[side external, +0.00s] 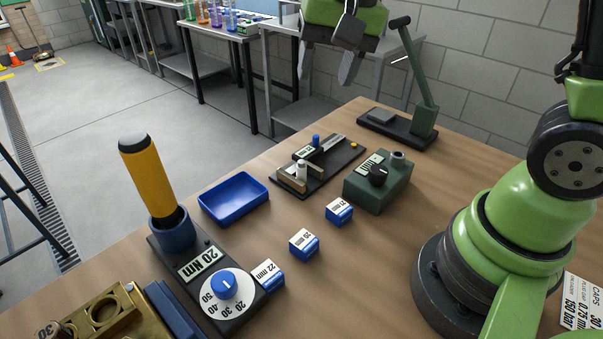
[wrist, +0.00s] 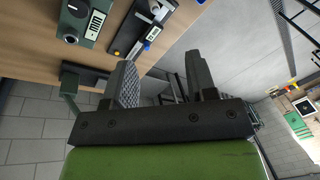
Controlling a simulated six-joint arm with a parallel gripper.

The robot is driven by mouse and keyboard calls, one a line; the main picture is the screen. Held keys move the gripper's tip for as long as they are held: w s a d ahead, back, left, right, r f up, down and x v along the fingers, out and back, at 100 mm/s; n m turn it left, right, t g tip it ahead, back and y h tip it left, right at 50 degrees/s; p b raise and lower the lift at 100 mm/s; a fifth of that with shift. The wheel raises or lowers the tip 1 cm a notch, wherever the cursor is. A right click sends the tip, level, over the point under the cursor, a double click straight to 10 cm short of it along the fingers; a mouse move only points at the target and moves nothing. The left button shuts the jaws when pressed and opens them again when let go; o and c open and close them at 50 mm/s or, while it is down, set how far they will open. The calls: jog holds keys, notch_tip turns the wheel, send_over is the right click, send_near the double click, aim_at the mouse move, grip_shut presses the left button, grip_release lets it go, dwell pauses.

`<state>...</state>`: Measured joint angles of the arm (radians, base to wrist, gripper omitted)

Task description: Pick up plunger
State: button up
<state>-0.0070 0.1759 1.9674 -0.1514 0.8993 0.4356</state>
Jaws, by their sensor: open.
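My gripper (side external: 328,62) is open and empty, high above the far end of the bench, with its fingers pointing down. In the wrist view its fingers (wrist: 160,75) are spread apart with nothing between them. No part is plainly recognisable as the plunger. A black fixture (side external: 343,163) on the bench holds a small white cylinder (side external: 301,173), a blue-topped part (side external: 316,141) and a labelled gauge; it also shows in the wrist view (wrist: 122,42). The gripper is well apart from it.
A green box with a knob (side external: 385,186), blue blocks (side external: 304,244), a blue tray (side external: 235,199) and a torque station with a yellow-handled driver (side external: 146,175) stand on the bench. A green lever stand (side external: 424,110) rises near the gripper. Bare wood lies at front centre.

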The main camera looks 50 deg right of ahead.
jog(key=w+f+m+g, duration=0.2)
jog(key=w+f, duration=0.3)
jog(key=f, duration=0.3)
send_over(302, 162)
jog(key=shift+g+h, duration=0.3)
notch_tip(302, 162, down, 7)
jog(key=shift+s+a+f, duration=0.15)
jog(key=shift+f, duration=0.05)
jog(key=f, duration=0.5)
jog(key=shift+w+f, duration=0.2)
jog(key=shift+f, duration=0.2)
grip_shut()
